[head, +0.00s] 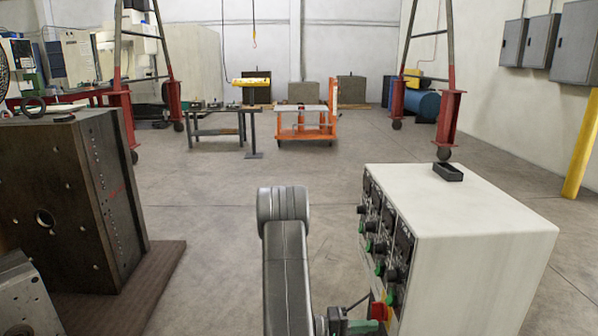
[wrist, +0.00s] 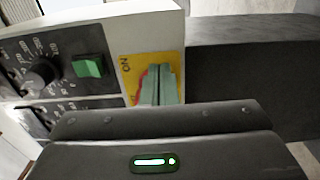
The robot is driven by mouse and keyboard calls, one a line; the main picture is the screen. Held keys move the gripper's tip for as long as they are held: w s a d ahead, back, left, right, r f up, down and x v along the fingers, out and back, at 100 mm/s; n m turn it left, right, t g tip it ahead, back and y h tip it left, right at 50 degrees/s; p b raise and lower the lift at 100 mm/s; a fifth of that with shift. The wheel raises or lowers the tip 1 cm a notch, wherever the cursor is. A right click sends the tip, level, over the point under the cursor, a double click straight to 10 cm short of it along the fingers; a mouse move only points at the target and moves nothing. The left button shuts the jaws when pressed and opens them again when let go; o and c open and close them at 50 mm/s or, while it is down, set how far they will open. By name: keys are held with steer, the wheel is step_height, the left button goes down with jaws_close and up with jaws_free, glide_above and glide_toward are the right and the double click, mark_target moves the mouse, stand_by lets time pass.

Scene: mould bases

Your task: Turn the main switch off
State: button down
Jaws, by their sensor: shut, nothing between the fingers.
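The main switch (head: 379,311) is a red handle on a yellow plate, low on the near end of the white control box's panel. In the wrist view the yellow plate (wrist: 131,66) carries the word "ON", and a thin strip of the red handle (wrist: 142,82) shows left of my fingers. My gripper (wrist: 162,84) is shut and empty, its green-grey fingers in front of the plate, covering most of the handle. Whether they touch it I cannot tell. In the head view my gripper (head: 364,326) is just left of the switch. The handle's exact angle is hidden.
The white control box (head: 490,250) has black modules with knobs and green rocker switches (wrist: 88,67) beside the main switch. A small black tray (head: 448,173) sits on top. A dark mould base (head: 60,200) stands at left. Open floor lies between.

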steer(key=shift+w+r, duration=0.1)
steer(key=shift+w, duration=0.25)
stand_by(0.3)
steer(key=shift+r+b, duration=0.1)
steer(key=shift+b, duration=0.85)
steer(key=shift+r+b, duration=0.65)
steer(key=shift+b, duration=1.15)
steer(key=shift+s, duration=0.1)
steer(key=shift+s+b, duration=0.25)
steer(key=shift+b, duration=0.15)
steer(key=a+b, duration=0.1)
steer(key=a, duration=0.5)
steer(key=shift+s, duration=0.15)
